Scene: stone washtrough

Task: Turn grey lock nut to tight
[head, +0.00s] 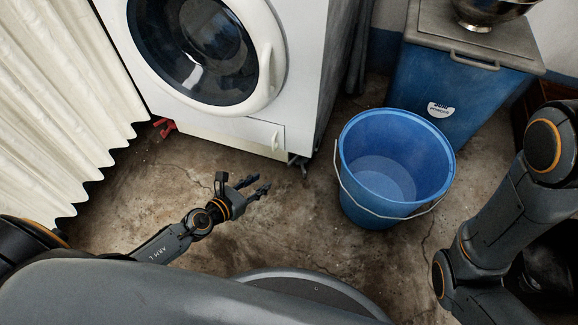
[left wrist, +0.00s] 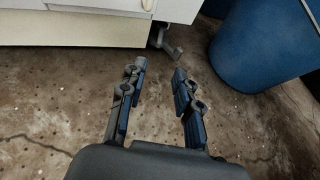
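A small grey foot (head: 298,161) shows under the front right corner of the white washing machine (head: 225,130); it also shows in the left wrist view (left wrist: 165,42). I cannot make out a separate lock nut on it. My left gripper (head: 262,186) is low over the floor, in front of and left of the foot, with its fingers pointing towards the right. In the left wrist view the gripper (left wrist: 160,75) is open and empty, with the foot beyond the fingertips and apart from them. My right arm shows at the right edge; its gripper is not in view.
A blue bucket (head: 350,160) with a wire handle stands right of the foot. A blue bin (head: 475,95) with a grey lid stands behind it, a metal bowl (head: 490,12) on top. A pale curtain (head: 60,110) hangs left. A red object (head: 166,127) lies by the machine's left corner.

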